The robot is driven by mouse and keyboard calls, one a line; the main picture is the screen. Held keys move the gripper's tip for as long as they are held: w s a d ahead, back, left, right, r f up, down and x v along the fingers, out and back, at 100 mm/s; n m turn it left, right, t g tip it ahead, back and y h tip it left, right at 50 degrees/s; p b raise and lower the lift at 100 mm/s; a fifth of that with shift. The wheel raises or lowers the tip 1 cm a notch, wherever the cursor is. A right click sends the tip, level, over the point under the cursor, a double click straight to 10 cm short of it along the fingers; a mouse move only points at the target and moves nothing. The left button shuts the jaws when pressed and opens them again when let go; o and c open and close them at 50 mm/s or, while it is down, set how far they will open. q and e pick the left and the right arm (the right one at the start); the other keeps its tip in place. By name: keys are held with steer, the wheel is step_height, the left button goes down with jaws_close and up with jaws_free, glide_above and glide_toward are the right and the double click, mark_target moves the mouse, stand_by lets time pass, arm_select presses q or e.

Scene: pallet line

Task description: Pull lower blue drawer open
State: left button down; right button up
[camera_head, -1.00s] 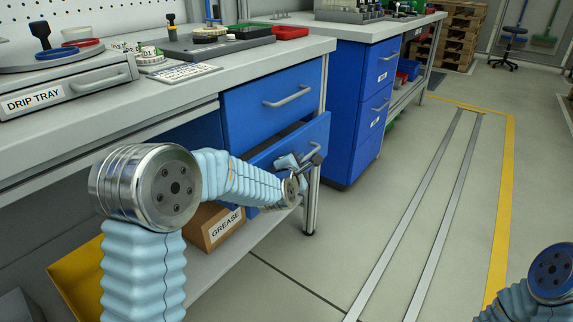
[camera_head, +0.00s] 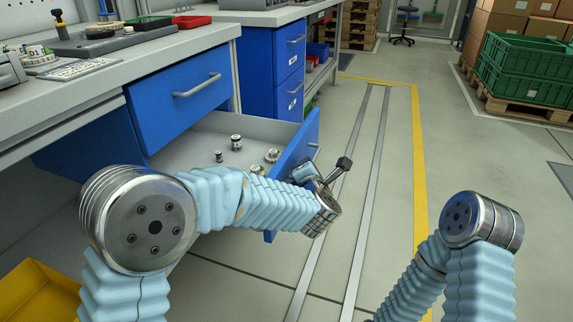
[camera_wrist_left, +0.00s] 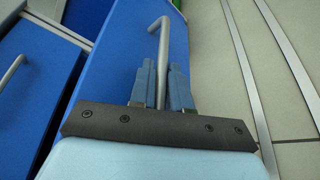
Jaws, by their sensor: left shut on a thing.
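The lower blue drawer (camera_head: 297,146) is pulled well out from the bench, its grey inside (camera_head: 190,150) showing with several small metal parts in it. The upper blue drawer (camera_head: 170,106) above it is closed. My left gripper (camera_wrist_left: 160,82) is shut on the lower drawer's handle (camera_wrist_left: 163,42), with the blue front behind it in the left wrist view. In the head view my left arm hides part of the drawer front and most of the handle. My right arm shows at the lower right of the head view; its gripper is out of the picture.
The workbench (camera_head: 190,40) carries a black tray, a red bin (camera_head: 192,22) and small parts. A second blue drawer cabinet (camera_head: 270,60) stands beyond. Green crates (camera_head: 525,70) on a pallet are at the far right. The floor right of the drawer is clear.

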arm_select(q)
steer(key=shift+s+d, duration=0.3)
steer(key=shift+d, duration=0.4)
steer(key=shift+s+d, duration=0.25)
steer(key=shift+d, duration=0.45)
steer(key=c, duration=1.4)
jaws_free()
steer(key=shift+c, duration=0.2)
steer(key=v, duration=1.3)
steer(key=shift+s, duration=0.35)
steer(key=shift+r, duration=0.1)
